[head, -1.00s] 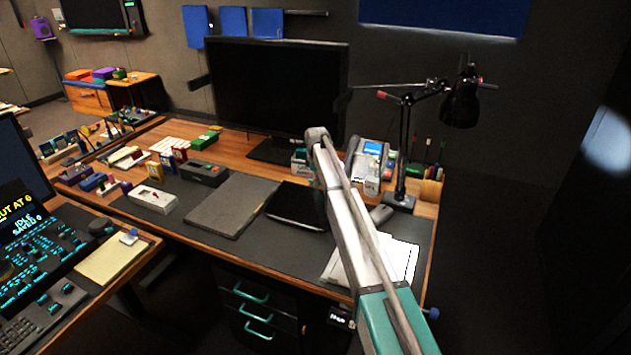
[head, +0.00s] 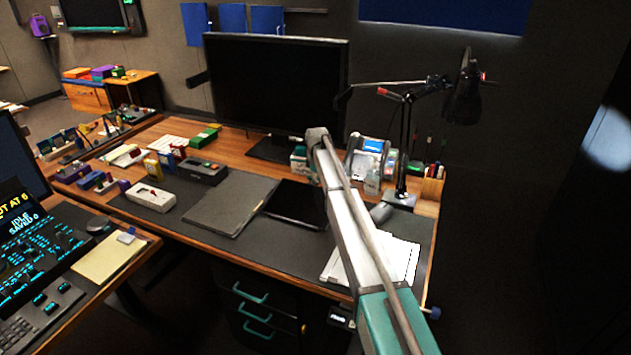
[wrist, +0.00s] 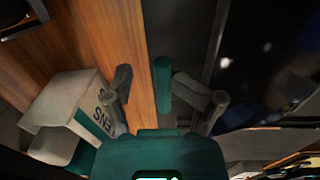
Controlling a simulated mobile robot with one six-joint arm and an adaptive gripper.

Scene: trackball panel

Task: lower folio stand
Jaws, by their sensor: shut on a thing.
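A dark tablet-like slab (head: 290,203) lies on the dark desk mat beside a flat grey folder (head: 230,203). I cannot tell which part is the folio stand. My arm reaches over the desk and covers the slab's right side. The bar seems nearer the right finger; exact contact is unclear. A dark glossy panel (wrist: 270,60) stands close on the right.
A white box with lettering (wrist: 70,103) is close to the left finger. A large monitor (head: 275,90) stands behind the desk's middle. A lamp (head: 403,150) and white papers (head: 395,258) are on the right. Small devices (head: 152,195) crowd the left.

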